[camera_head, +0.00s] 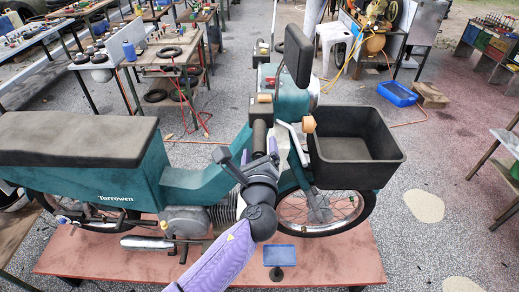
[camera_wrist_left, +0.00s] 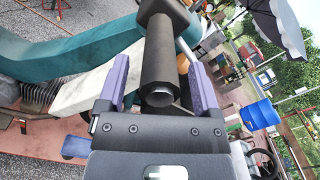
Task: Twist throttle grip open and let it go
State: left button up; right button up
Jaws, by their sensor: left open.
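The throttle grip (camera_head: 259,137) is a black cylinder on the near handlebar of a teal motorbike (camera_head: 110,190). In the left wrist view the grip (camera_wrist_left: 160,60) runs from its near end away toward the top, between the two purple fingers. My left gripper (camera_head: 259,154) is open around the near end of the grip, with one finger on each side. A pale lever (camera_head: 292,140) stands beside the grip. My right gripper is not in view.
A black front basket (camera_head: 355,150) lies right of the handlebar, and a black upright panel (camera_head: 298,55) rises behind it. The bike stands on a reddish platform (camera_head: 340,262). A small blue plate (camera_head: 280,254) stands near its front edge. Workbenches stand farther back.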

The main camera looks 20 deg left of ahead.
pick_arm(q)
grip_shut()
dwell(0.3)
jog(key=shift+f+n+b, duration=0.15)
jog(key=shift+n+b, duration=0.4)
jog(key=shift+n, duration=0.45)
jog(key=n+b, duration=0.1)
jog(key=n, duration=0.2)
jog(key=shift+n+b, duration=0.3)
jog(key=shift+b, duration=0.05)
jog(key=n+b, duration=0.1)
jog(key=n, duration=0.2)
jog(key=shift+n+b, duration=0.7)
jog(key=shift+n, duration=1)
